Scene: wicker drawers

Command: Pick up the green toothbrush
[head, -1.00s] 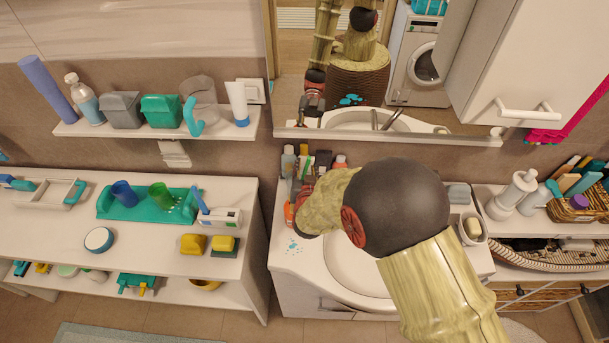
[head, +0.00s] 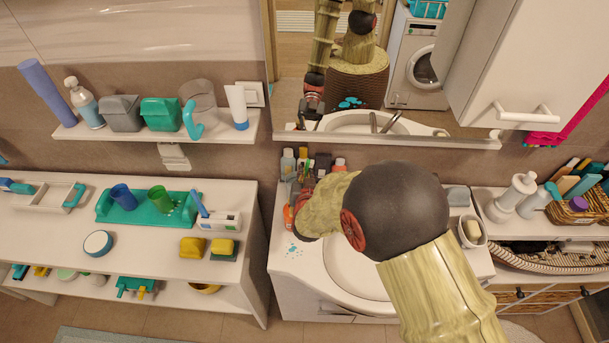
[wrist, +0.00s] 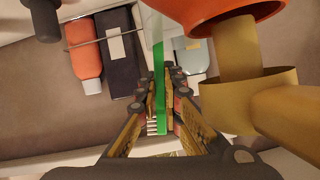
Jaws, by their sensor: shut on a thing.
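The green toothbrush (wrist: 161,112) shows in the wrist view, with its white bristles low and its paler handle running up to the top edge. My gripper (wrist: 163,82) is shut on it, one finger on each side of the green part. In the head view my gripper (head: 303,188) is at the back left of the washbasin counter, mostly behind my arm. I cannot make out the toothbrush clearly there.
An orange round thing (wrist: 230,12) is close to the right of my gripper in the wrist view. An orange bottle (wrist: 84,55), a dark box (wrist: 118,52) and a pale bottle (wrist: 193,58) lie around it. The basin (head: 350,268) is under my arm.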

